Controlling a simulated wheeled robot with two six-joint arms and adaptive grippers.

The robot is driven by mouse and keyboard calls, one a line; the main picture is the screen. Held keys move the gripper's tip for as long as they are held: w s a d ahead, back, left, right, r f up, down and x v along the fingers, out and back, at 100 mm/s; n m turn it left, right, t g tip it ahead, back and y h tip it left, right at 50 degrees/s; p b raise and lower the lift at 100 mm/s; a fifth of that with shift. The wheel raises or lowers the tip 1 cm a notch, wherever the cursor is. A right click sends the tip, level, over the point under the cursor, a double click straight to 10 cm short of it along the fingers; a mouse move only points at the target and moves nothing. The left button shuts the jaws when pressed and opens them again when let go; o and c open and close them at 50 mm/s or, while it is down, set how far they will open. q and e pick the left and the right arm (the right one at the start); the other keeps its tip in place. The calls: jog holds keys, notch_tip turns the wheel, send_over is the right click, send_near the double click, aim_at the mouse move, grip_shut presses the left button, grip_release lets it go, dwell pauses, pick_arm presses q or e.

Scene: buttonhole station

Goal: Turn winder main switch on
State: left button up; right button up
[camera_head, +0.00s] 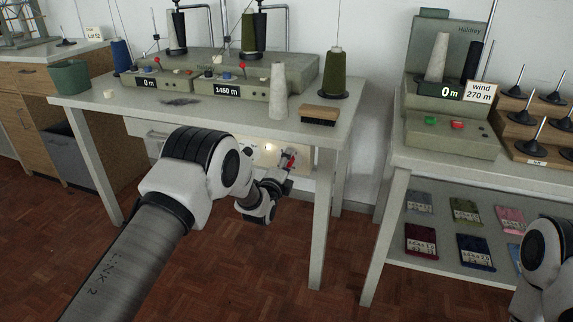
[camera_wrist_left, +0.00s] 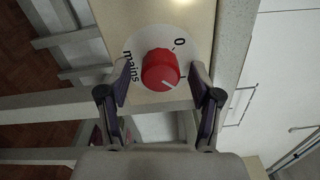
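The red rotary mains switch (camera_wrist_left: 160,70) sits on a white round plate marked "mains", "0" and "I" in the left wrist view. A pale line on its face points to the lower right, roughly toward the "I" side. It also shows in the head view (camera_head: 291,155), on a cream panel under the left table. My left gripper (camera_wrist_left: 163,88) is open, with one finger on each side of the knob and a visible gap to both. In the head view my left gripper (camera_head: 279,181) is partly hidden by its own wrist. My right gripper is out of view.
The left table (camera_head: 230,115) carries a winder with displays "0 m" and "1450 m", cones and a brush (camera_head: 319,115). A lit lamp (camera_head: 270,148) shows on the panel. The right table holds another winder (camera_head: 447,125), with coloured packets on its lower shelf. A table leg (camera_head: 322,220) stands close to my left gripper.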

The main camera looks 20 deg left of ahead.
pick_arm(q)
jog(key=s, duration=1.2)
jog(key=shift+a, duration=0.25)
jog(key=shift+f, duration=0.15)
